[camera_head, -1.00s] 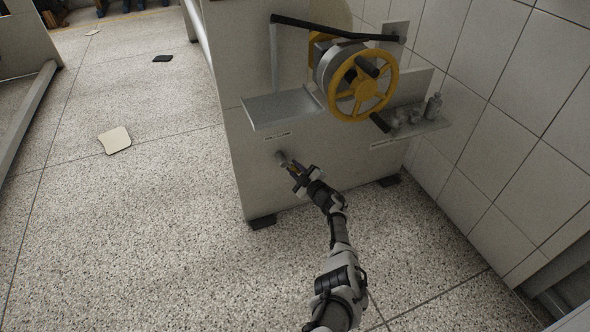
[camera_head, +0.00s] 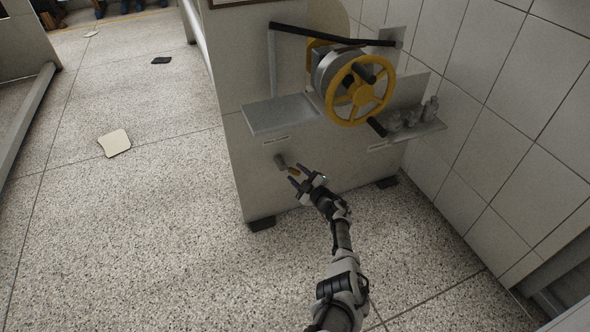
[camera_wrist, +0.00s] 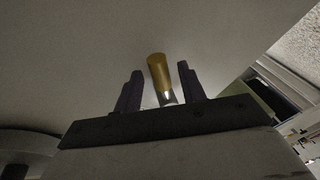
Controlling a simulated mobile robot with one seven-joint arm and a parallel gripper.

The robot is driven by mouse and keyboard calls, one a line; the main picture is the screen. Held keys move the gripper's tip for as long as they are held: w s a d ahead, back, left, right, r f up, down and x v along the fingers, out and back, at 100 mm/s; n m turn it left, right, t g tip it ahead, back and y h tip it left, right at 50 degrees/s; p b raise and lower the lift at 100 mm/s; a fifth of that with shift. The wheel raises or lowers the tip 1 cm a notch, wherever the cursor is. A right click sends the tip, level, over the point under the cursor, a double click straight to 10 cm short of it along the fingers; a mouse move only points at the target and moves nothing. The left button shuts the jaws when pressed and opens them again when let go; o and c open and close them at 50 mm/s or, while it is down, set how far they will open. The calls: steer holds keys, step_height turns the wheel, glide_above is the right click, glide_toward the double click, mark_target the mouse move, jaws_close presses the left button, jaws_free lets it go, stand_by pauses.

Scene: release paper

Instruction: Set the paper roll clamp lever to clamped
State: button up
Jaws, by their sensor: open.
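The roll clamp lever is on the pale machine panel, under the grey tray. It has a grey pivot (camera_head: 280,160) and a short brass-coloured handle (camera_head: 293,171) pointing right and slightly down. A small label (camera_head: 276,139) sits above it, too small to read surely. My gripper (camera_head: 298,177) is open just in front of the handle's end. In the wrist view the handle (camera_wrist: 157,72) stands between my two dark fingers, with a gap on each side. I cannot tell which setting the lever is in.
A grey tray (camera_head: 280,114) juts out above the lever. A yellow handwheel (camera_head: 349,107) and a small shelf with grey items (camera_head: 412,122) are to the right. A tiled wall (camera_head: 505,120) closes the right side. The speckled floor at left is mostly clear.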

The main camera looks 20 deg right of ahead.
steer(key=p+v, duration=0.6)
steer(key=v, duration=0.5)
steer(key=shift+s+p, duration=0.4)
steer(key=shift+d, duration=0.1)
